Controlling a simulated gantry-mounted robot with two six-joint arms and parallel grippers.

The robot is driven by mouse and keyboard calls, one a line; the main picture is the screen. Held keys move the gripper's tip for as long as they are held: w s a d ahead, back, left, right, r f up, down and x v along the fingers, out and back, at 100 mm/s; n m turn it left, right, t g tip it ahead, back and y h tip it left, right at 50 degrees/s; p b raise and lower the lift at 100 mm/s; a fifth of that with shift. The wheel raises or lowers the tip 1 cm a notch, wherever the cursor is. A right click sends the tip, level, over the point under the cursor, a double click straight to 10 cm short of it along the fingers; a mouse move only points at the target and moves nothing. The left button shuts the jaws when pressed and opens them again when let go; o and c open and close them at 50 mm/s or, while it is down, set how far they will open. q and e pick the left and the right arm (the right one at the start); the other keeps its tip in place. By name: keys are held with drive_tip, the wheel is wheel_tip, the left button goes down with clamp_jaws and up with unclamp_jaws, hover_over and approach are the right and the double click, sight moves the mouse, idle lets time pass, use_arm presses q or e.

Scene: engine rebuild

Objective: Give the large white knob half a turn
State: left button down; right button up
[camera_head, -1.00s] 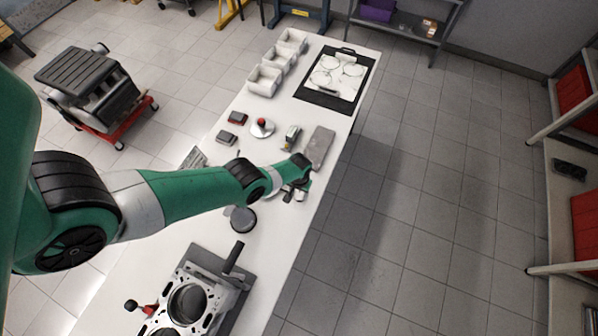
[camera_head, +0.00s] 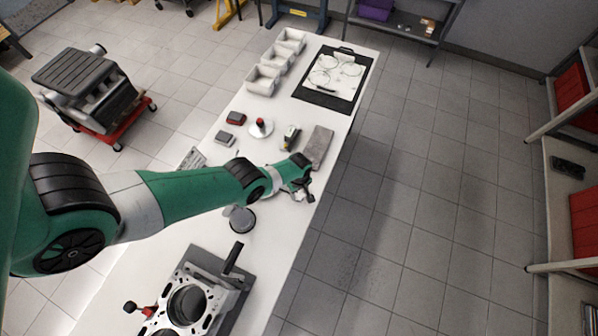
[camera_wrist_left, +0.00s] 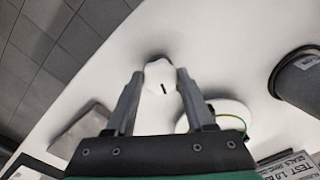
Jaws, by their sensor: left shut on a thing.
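The large white knob (camera_wrist_left: 160,76) is between the fingertips of my left gripper (camera_wrist_left: 160,74) in the left wrist view, with a dark slot-like mark on its face. The fingers close on it from both sides. In the head view my left gripper (camera_head: 305,186) is low over the right edge of the white table, beyond the engine block. The knob cannot be made out clearly there, since the wrist and fingers cover that spot. My right gripper is not in view.
Open floor lies to the right.

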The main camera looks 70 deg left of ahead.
sight(299, 194)
use_arm(q)
drive_tip(key=n, duration=0.3)
drive_tip(key=shift+n, duration=0.3)
idle(0.5)
drive_tip(key=shift+c, duration=1.3)
unclamp_jaws()
drive_tip(key=shift+r, duration=0.1)
wheel_tip(299, 194, up, 11)
drive_tip(key=p, duration=1.1)
drive_tip(key=shift+r+p, duration=0.2)
drive_tip(key=shift+p, duration=0.1)
